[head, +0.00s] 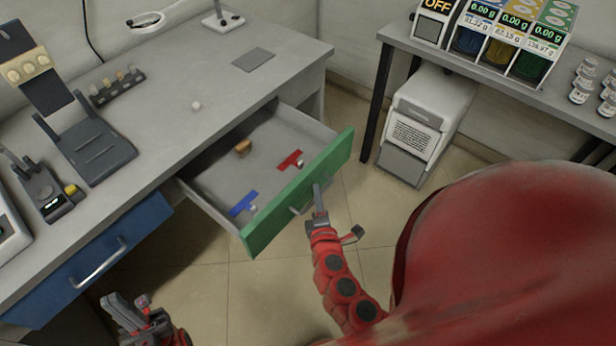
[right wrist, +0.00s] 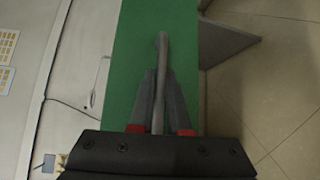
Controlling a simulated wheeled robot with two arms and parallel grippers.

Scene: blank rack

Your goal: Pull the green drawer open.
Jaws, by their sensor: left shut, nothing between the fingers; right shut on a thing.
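The green drawer (head: 262,226) stands pulled out from the grey desk, with its inside in view. Its handle (right wrist: 162,60) runs between the fingers of my right gripper (right wrist: 158,105) in the right wrist view. In the head view my right gripper (head: 317,200) is at the middle of the green front, shut on the handle. Part of the handle is hidden by the fingers. My left gripper (head: 125,305) is at the lower left, in front of the blue drawer and apart from it; it holds nothing.
The open drawer holds a blue piece (head: 243,204), a red piece (head: 289,160) and a brown block (head: 243,147). A blue drawer (head: 60,270) with a metal handle is closed at the left. A white bin (head: 425,115) stands under the right-hand table. The floor before the drawers is clear.

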